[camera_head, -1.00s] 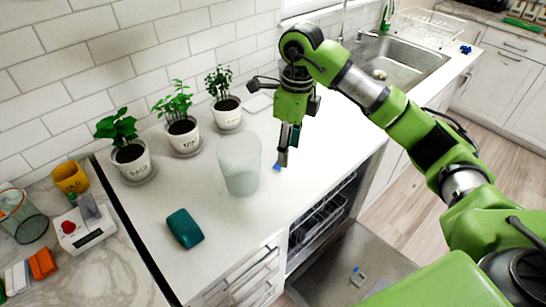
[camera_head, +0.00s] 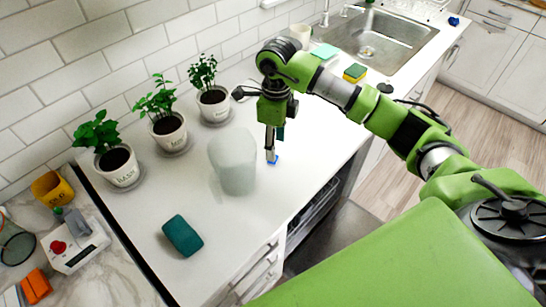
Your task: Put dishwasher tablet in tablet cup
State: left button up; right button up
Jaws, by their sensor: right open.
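A small blue-and-white piece, which looks like the dishwasher tablet (camera_head: 274,160), lies on the white counter just right of the frosted container. My right gripper (camera_head: 271,156) points straight down over it, with its fingertips at the tablet. The gripper is open; whether the fingers touch the tablet is too small to tell. The tablet cup cannot be made out; my green body covers most of the lowered dishwasher door (camera_head: 330,239). My left gripper is out of view.
A frosted container (camera_head: 235,165) stands close left of the gripper. A teal item (camera_head: 182,236) lies nearer the front edge. Several potted herbs (camera_head: 167,130) line the wall. A sponge (camera_head: 355,73) lies near the sink (camera_head: 372,42). The counter's front middle is clear.

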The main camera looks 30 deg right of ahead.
aim_at(277, 163)
jog(key=shift+s+f+p, duration=0.25)
jog(key=shift+f+p, duration=0.85)
jog(key=shift+f, duration=0.05)
notch_tip(277, 163, down, 2)
jog(key=shift+d+f+p, duration=0.1)
jog(key=shift+p, duration=0.25)
jog(key=shift+w+f, duration=0.1)
jog(key=shift+f, duration=0.3)
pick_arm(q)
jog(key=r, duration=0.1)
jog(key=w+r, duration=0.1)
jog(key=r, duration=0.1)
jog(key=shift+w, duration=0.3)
pick_arm(e)
jog(key=c, duration=0.9)
jog(key=shift+c, duration=0.2)
jog(key=shift+r, duration=0.1)
